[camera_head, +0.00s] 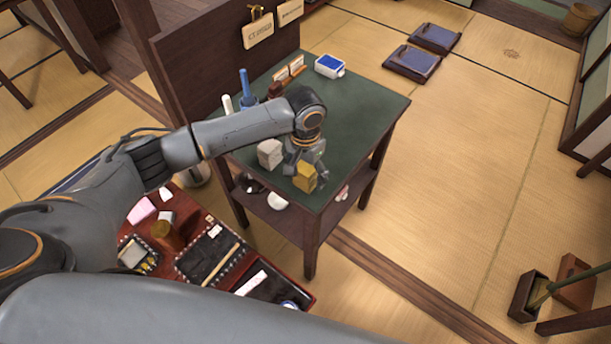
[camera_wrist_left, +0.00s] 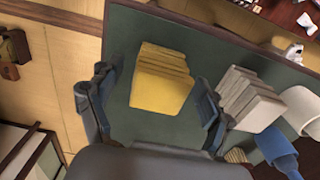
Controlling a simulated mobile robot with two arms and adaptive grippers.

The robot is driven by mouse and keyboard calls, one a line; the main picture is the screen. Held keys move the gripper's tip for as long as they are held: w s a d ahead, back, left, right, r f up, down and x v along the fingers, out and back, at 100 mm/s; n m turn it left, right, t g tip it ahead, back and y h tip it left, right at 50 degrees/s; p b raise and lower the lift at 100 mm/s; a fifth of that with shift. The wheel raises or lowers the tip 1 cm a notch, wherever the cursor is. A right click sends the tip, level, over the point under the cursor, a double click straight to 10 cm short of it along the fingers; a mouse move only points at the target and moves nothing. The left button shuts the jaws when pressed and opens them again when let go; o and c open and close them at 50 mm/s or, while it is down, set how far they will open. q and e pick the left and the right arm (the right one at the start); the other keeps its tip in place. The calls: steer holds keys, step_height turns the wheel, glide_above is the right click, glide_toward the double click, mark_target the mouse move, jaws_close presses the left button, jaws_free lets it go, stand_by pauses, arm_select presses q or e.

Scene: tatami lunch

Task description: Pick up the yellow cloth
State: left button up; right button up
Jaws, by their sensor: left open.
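The yellow cloth (camera_head: 305,177) is a folded stack on the near edge of the green-topped table (camera_head: 366,108). In the left wrist view the yellow cloth (camera_wrist_left: 161,80) lies between the two fingers of my left gripper (camera_wrist_left: 150,100), which is open with a finger on either side. In the head view my left gripper (camera_head: 308,168) hangs over the table at the cloth and partly covers it. I cannot tell whether the fingers touch it. My right gripper is in neither view.
A folded whitish cloth (camera_head: 270,153) stands close to the yellow one, and also shows beside a finger in the left wrist view (camera_wrist_left: 248,100). A blue bottle (camera_head: 246,86) and a blue-and-white box (camera_head: 329,66) are farther back. A dark wooden partition (camera_head: 205,60) borders the table.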

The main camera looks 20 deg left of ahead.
mark_target(306, 168)
arm_select(q)
steer(key=c, duration=1.3)
steer(key=shift+r, duration=0.6)
steer(key=shift+c, duration=0.2)
step_height(306, 168, up, 2)
steer(key=shift+s+d+r, duration=0.1)
steer(key=shift+r, duration=0.1)
steer(key=s+d+r, duration=0.3)
steer(key=s+r, duration=0.6)
steer(key=s, duration=0.4)
steer(key=shift+s+d+r, duration=0.15)
steer(key=shift+d+r, duration=0.15)
steer(key=shift+d, duration=0.05)
